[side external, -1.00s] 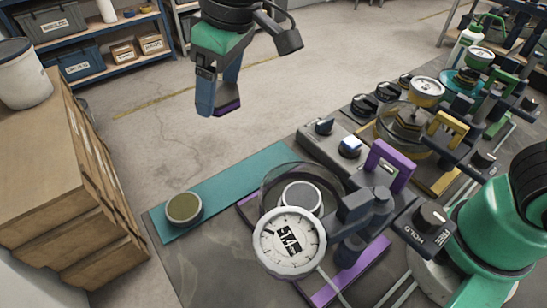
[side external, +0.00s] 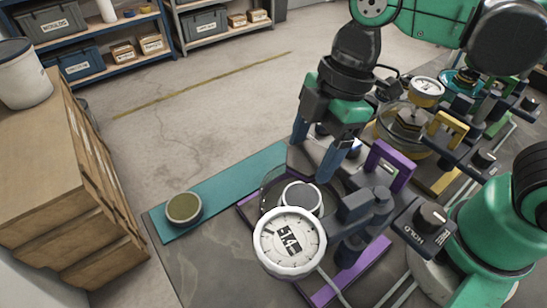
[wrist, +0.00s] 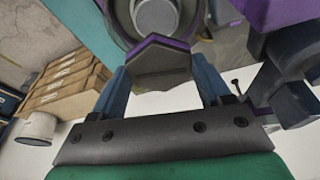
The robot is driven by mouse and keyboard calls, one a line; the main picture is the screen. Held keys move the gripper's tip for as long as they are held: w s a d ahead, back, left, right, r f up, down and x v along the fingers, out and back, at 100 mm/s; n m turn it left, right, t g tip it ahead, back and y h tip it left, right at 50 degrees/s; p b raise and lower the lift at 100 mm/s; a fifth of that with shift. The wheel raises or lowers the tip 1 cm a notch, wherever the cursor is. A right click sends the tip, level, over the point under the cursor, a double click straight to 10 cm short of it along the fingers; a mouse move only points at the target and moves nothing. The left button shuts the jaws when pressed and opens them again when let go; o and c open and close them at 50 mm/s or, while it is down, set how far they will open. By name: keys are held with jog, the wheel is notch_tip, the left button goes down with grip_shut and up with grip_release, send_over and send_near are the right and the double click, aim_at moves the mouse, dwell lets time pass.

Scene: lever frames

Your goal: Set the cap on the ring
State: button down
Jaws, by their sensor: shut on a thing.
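My gripper (side external: 314,162) is shut on a dark angular piece with a purple edge, seemingly the cap (wrist: 161,62), between its blue fingers in the wrist view. A clear round wall, seemingly the ring (side external: 268,182), stands in the purple-trimmed station around a grey-topped cylinder (side external: 301,195). My gripper is above and behind it, to its right in the side view. In the wrist view the cylinder (wrist: 155,15) shows just beyond the held piece. I see no contact between the piece and the ring.
A white dial gauge (side external: 290,243) stands in front of the ring. A purple handle (side external: 388,165) and dark clamp parts (side external: 362,215) crowd its right side. A teal strip (side external: 235,188) with an olive round dish (side external: 184,208) lies left. Yellow-handled station (side external: 445,130) stands beyond.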

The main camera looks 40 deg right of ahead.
aim_at(300, 197)
jog(key=shift+f, duration=3.5)
jog(key=shift+f, duration=0.2)
grip_release()
jog(key=shift+v, duration=2.8)
jog(key=w+d+r+m+t+h, duration=0.1)
jog(key=w+d+m+t, duration=0.1)
jog(key=d+m, duration=0.3)
jog(key=w+d+r+m+t+h, duration=0.1)
jog(key=w+d+m+t+h, duration=0.1)
jog(key=d+m, duration=0.4)
jog(key=w+m+t, duration=0.1)
jog(key=m+t, duration=0.1)
jog(key=m, duration=0.2)
jog(key=shift+r+m+t, duration=0.3)
jog(key=shift+m, duration=0.1)
